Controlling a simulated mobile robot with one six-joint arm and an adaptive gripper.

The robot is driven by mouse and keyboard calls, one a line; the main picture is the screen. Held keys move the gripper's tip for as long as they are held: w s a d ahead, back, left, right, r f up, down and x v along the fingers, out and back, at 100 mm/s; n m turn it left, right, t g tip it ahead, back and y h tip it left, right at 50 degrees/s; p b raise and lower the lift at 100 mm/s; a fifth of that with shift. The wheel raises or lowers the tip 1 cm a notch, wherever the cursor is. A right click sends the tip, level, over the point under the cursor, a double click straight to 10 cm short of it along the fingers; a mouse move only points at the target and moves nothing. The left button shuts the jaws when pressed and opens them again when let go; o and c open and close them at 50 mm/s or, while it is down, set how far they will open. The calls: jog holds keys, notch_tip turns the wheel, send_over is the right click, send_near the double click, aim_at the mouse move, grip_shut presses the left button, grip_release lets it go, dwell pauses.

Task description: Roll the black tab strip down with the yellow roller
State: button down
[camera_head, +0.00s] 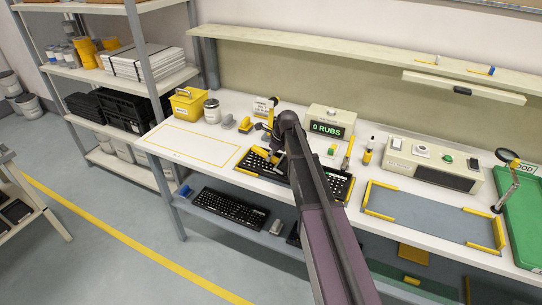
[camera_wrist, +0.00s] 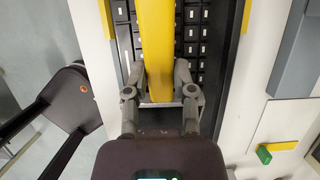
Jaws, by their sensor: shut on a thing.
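My gripper (camera_wrist: 161,84) is shut on the yellow roller (camera_wrist: 156,38) in the wrist view. The roller's long yellow body points away from my gripper, over the black keyboard (camera_wrist: 192,42). Its far end is outside that view, so I cannot tell whether it touches the keyboard. In the head view my arm covers the middle of the keyboard (camera_head: 336,187), and a bit of yellow (camera_head: 261,152) shows at my gripper. I cannot pick out the black tab strip from the black keys and frame.
A sign reading "0 RUBS" (camera_head: 327,129) stands behind the keyboard. A grey mat with yellow edges (camera_head: 420,213) lies to its right, and a magnifier (camera_head: 508,160) stands farther right. A yellow-outlined area (camera_head: 190,143) at left is clear. A green and yellow piece (camera_wrist: 266,153) lies near my gripper.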

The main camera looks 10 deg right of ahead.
aim_at(278, 160)
jog(key=shift+s+d, duration=0.55)
jog(key=shift+d, duration=0.2)
jog(key=shift+s+d, duration=0.5)
jog(key=shift+d, duration=0.2)
dwell(1.3)
jog(key=shift+r, duration=0.1)
notch_tip(278, 160, up, 8)
jog(key=p, duration=0.8)
dwell(0.4)
